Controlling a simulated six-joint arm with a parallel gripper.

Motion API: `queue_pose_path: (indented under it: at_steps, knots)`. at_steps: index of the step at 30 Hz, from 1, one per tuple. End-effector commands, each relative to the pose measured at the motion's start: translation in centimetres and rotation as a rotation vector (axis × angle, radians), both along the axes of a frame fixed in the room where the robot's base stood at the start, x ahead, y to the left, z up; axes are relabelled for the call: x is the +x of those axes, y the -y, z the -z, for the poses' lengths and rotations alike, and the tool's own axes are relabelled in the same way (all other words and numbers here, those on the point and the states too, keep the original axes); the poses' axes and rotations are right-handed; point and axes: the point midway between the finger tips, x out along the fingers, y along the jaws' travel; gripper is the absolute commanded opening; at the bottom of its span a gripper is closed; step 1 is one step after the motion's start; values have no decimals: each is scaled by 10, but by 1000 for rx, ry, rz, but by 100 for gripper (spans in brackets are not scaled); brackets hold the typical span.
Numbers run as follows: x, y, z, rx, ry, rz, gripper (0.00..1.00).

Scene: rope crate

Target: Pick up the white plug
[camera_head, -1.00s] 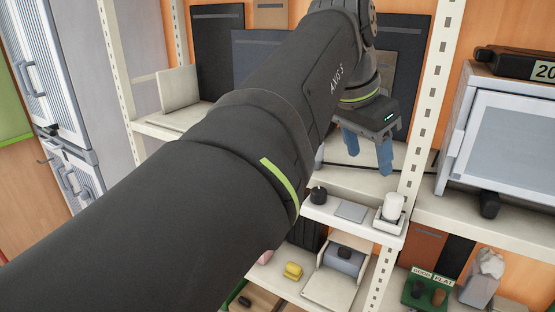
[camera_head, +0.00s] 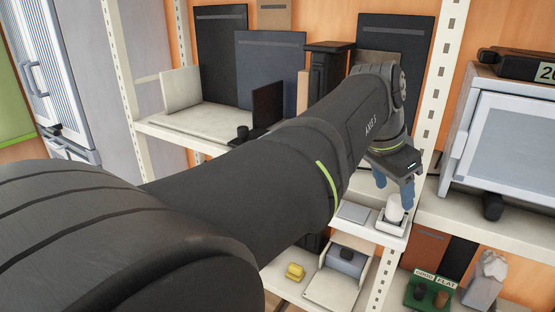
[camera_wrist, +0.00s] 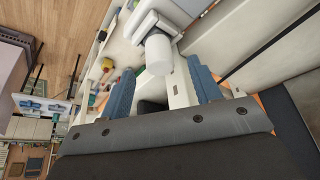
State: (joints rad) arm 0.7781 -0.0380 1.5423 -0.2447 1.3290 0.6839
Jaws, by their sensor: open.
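The white plug (camera_head: 394,211) is a short white cylinder standing upright in a white square holder (camera_head: 388,227) at the right end of a small shelf. In the wrist view, the plug (camera_wrist: 158,52) shows just beyond and between the blue fingertips. My gripper (camera_head: 396,190) is open, its blue fingers close above the plug, partly overlapping it in the head view. In the wrist view, my gripper (camera_wrist: 160,78) has nothing between its fingers. Whether a finger touches the plug cannot be told.
A grey flat plate (camera_head: 353,212) lies left of the holder. A pale shelf post (camera_head: 445,90) stands close to the right of my gripper. A white cabinet (camera_head: 500,135) stands beyond the post. A yellow object (camera_head: 295,271) is on a lower shelf.

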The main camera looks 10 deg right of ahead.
Motion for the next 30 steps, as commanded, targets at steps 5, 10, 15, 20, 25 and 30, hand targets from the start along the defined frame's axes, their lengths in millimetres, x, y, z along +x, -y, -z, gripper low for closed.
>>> queue_pose_path:
  at_steps: [5, 10, 15, 20, 25, 30]
  knots:
    - [0, 9, 19, 3, -2, 2, 58]
    - [1, 19, 41, 2, -1, 0, 58]
    - [2, 22, 48, 0, 1, 0, 58]
    - [2, 21, 48, -1, 1, 0, 58]
    - [2, 21, 47, -1, 1, 0, 24]
    - [2, 21, 47, -1, 1, 0, 0]
